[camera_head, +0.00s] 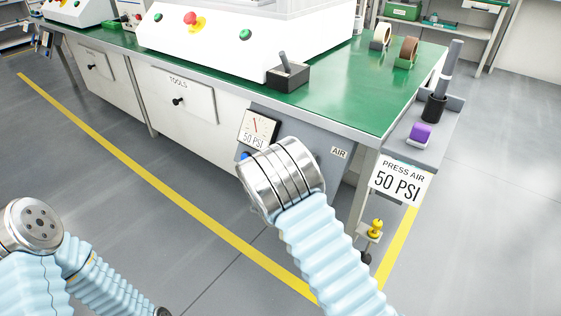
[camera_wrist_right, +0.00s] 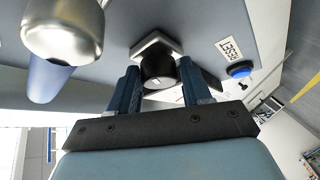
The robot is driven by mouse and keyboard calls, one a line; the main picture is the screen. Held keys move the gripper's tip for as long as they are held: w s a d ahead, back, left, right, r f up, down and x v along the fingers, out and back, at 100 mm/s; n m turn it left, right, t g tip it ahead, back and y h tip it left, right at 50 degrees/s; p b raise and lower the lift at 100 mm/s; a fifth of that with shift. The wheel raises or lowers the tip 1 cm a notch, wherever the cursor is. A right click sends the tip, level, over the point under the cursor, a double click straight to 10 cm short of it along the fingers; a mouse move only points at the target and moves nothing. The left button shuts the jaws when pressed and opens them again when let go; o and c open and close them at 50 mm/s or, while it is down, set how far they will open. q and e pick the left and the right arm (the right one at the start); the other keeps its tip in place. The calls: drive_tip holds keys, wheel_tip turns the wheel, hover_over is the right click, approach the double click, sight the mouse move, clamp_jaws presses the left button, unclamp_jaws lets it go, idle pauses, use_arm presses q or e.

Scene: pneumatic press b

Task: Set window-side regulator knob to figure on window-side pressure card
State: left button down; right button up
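A regulator knob (camera_wrist_right: 158,70), dark and round on a pale square mount, sits between the two blue fingers of my right gripper (camera_wrist_right: 160,85) in the right wrist view. The fingers lie close on both sides of it; I cannot tell whether they press on it. In the head view my right wrist hides the knob and gripper. A white gauge (camera_head: 257,127) with a red needle and the figure 50 PSI shows on the grey panel just above my wrist. A card (camera_head: 400,181) reading PRESS AIR 50 PSI hangs at the bench's right end. My left gripper is out of view.
A blue button (camera_wrist_right: 239,70) beside a RESET label (camera_wrist_right: 242,47) is right of the knob in the wrist view. A silver cylinder (camera_wrist_right: 62,28) stands out at upper left. The green bench top (camera_head: 340,98) holds a black box (camera_head: 288,76) and tape rolls (camera_head: 408,52).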

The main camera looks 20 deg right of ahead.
drive_tip(key=shift+o, duration=1.4)
drive_tip(key=shift+s, duration=0.1)
drive_tip(key=v, duration=1.3)
drive_tip(key=shift+s+a, duration=0.2)
drive_tip(key=shift+s, duration=0.05)
drive_tip(key=shift+r, duration=0.15)
